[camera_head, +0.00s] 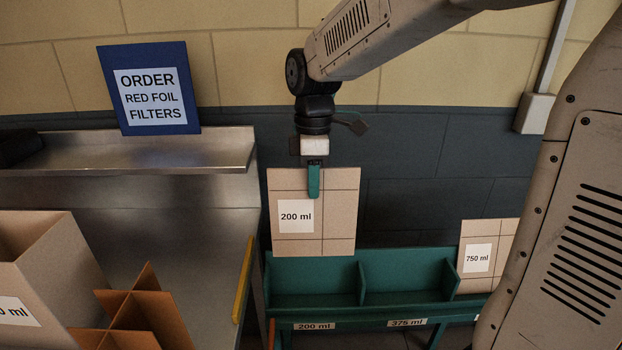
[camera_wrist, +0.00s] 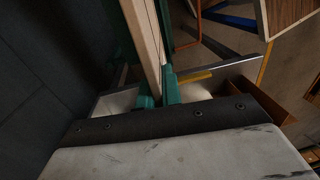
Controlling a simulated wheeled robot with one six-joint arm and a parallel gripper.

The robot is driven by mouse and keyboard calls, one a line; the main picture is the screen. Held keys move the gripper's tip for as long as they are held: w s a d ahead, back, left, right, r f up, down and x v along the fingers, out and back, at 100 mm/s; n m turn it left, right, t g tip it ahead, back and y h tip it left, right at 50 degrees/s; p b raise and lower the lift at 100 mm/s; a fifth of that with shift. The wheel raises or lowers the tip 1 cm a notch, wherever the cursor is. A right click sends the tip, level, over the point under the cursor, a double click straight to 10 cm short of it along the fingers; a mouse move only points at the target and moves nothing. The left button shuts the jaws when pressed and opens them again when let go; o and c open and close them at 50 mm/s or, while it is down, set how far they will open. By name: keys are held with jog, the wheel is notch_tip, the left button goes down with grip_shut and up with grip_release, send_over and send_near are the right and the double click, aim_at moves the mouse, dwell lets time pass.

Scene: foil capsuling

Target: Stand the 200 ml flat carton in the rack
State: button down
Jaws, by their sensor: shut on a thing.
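The 200 ml flat carton (camera_head: 340,212) is a tan panel with crease lines and a white "200 ml" label. My gripper (camera_head: 314,192) is shut on its top edge and holds it upright. In the wrist view the carton (camera_wrist: 146,40) shows edge-on between the green fingers of my gripper (camera_wrist: 158,90). The green rack (camera_head: 312,299) is below, with slots labelled "200 ml" and "375 ml". The carton's lower edge overlaps the back of the 200 ml slot in the picture; I cannot tell whether it touches the rack.
A 750 ml flat carton (camera_head: 478,257) stands at the rack's right end. A steel bench (camera_head: 215,230) is left of the rack, bearing an open box (camera_head: 45,255) and brown dividers (camera_head: 140,312). A blue order sign (camera_head: 150,88) stands on the shelf. The 375 ml slot is empty.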

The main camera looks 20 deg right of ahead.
notch_tip(320, 180, down, 16)
dwell(1.4)
jog(key=shift+f, duration=0.15)
jog(key=c, duration=1.5)
grip_release()
